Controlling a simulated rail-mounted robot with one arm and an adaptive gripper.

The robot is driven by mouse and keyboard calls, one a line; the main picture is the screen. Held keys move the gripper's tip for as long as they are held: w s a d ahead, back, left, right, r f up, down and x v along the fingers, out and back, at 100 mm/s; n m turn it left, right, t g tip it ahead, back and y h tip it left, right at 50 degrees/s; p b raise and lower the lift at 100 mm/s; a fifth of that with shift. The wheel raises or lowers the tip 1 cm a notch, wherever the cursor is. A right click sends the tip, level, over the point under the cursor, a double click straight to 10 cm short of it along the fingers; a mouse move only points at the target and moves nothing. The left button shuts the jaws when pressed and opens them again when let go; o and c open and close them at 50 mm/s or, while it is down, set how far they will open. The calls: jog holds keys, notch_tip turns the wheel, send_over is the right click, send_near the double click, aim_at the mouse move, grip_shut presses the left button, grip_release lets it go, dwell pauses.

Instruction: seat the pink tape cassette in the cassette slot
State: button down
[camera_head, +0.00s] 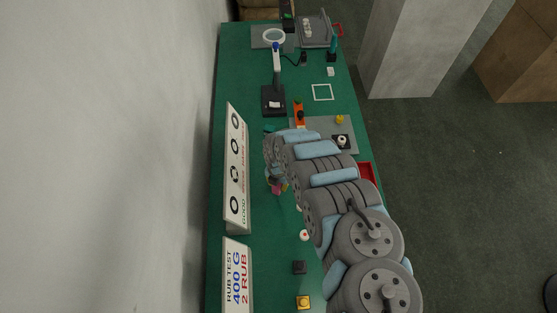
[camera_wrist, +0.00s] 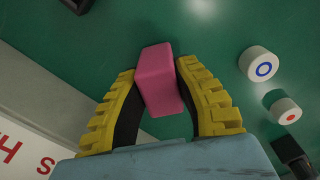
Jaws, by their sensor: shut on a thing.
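The pink tape cassette (camera_wrist: 158,88) is a plain pink block between the yellow ribbed fingers of my gripper (camera_wrist: 156,70) in the wrist view. The gripper is shut on it, and the block sticks out past the fingertips over the green table. In the head view a bit of the pink cassette (camera_head: 277,189) shows below my gripper (camera_head: 280,182), which is mostly covered by my arm. I cannot make out the cassette slot for certain in either view.
The green table (camera_head: 265,270) has sign boards (camera_head: 236,165) along its left side. A round blue-ringed white piece (camera_wrist: 259,65) and a red-dotted white one (camera_wrist: 285,111) stand right of the gripper.

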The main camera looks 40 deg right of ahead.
jog(key=shift+d+r+p, duration=0.1)
jog(key=shift+r+p, duration=2.25)
jog(key=shift+r, duration=0.9)
jog(key=shift+f, duration=0.1)
